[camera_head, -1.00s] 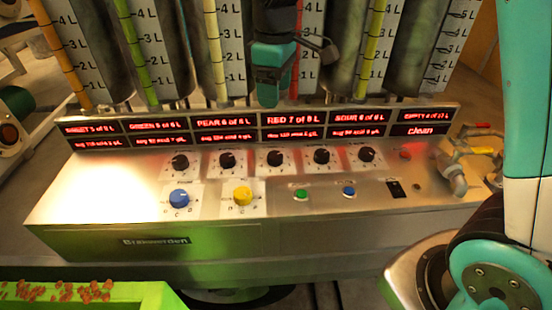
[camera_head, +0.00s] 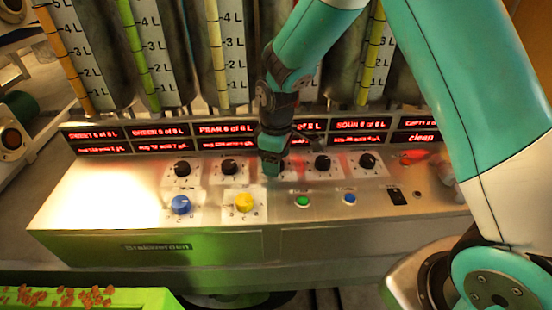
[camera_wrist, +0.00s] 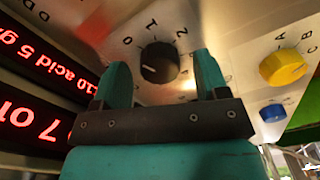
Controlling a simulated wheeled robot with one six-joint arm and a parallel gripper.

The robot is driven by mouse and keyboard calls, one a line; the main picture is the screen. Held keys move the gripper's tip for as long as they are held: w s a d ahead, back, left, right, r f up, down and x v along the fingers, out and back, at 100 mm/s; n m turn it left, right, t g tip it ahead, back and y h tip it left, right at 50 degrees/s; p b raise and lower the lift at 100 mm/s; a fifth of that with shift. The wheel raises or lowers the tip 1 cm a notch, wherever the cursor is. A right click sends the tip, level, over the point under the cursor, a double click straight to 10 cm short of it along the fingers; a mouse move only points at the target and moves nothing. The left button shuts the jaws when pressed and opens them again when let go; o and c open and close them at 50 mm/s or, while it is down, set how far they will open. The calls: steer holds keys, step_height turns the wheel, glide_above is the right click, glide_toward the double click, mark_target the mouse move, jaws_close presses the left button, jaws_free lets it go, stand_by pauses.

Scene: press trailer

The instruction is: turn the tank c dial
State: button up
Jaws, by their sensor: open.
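A row of black dials crosses the steel panel. The wrist view shows one black dial (camera_wrist: 160,62), marked 0, 1 and 2, between my gripper's (camera_wrist: 162,80) open teal fingers. Its pointer line is toward the 0 and 1 side. The fingers are on either side of it in the picture; I cannot tell whether they touch it. No tank letter is readable beside the dial.
Neighbouring black dials (camera_head: 229,166) and (camera_head: 322,162) stand close on both sides. A yellow knob (camera_head: 244,202), a blue knob (camera_head: 181,205), a green button (camera_head: 302,201) and a blue button (camera_head: 349,198) sit in front. Tanks with level scales (camera_head: 232,60) rise behind.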

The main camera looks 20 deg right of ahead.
steer(key=shift+f, duration=0.2)
steer(key=c, duration=0.9)
